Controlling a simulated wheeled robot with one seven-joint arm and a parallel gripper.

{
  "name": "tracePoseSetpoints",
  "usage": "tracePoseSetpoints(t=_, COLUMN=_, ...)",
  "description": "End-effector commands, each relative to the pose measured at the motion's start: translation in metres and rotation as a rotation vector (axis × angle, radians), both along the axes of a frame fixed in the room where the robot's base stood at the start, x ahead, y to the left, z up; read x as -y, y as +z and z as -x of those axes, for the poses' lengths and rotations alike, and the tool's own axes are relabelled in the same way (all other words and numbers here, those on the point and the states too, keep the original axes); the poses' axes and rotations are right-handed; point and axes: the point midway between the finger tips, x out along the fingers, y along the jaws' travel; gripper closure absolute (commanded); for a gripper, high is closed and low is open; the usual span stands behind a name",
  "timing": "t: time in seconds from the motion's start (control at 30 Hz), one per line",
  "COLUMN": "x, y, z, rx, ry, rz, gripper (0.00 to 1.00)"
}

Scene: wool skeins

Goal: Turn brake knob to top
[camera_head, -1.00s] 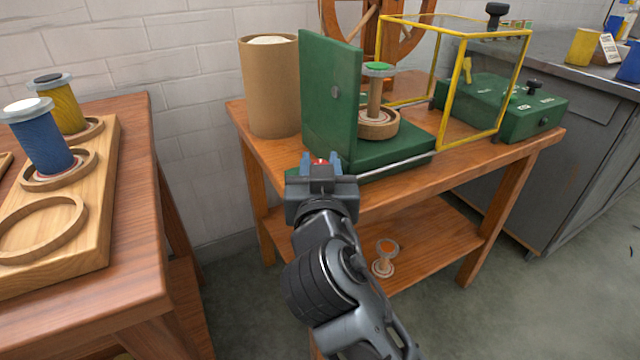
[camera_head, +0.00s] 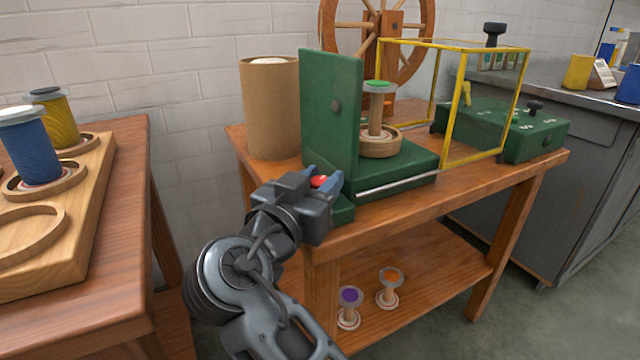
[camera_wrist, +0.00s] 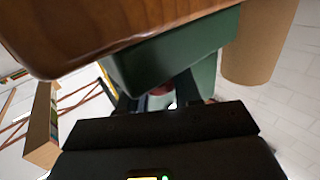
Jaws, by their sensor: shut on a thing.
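My gripper (camera_head: 325,182) is shut on a small red knob (camera_head: 319,181) at the front left of the green machine (camera_head: 409,175). Only a bit of red shows between the blue-grey fingertips, so the knob's pointer and any marks around it are hidden. In the wrist view the fingers reach to the green housing (camera_wrist: 170,58), and the dark red knob (camera_wrist: 161,89) shows partly between them. The machine has an upright green panel (camera_head: 330,110) and a wooden post with a green-topped bobbin (camera_head: 377,110).
A yellow-framed clear guard (camera_head: 462,105) stands right of the bobbin. Two empty bobbins (camera_head: 389,288) sit on the lower shelf. A left table (camera_head: 130,200) holds blue (camera_head: 30,150) and yellow skeins on a wooden board.

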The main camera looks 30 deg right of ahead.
Motion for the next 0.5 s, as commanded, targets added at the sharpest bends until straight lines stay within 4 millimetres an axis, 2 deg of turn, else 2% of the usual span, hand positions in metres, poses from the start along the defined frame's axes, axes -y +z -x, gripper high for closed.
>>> tracePoseSetpoints(t=0.33, x=0.0013, y=0.0, z=-0.0001, rx=0.0, ry=-0.004, rz=0.0, gripper=0.97)
tracePoseSetpoints(t=0.37, x=0.0013, y=0.0001, z=-0.0001, rx=0.0, ry=-0.004, rz=0.0, gripper=0.64)
tracePoseSetpoints(t=0.5, x=0.0009, y=0.0, z=-0.0001, rx=0.0, ry=-0.003, rz=0.0, gripper=0.5)
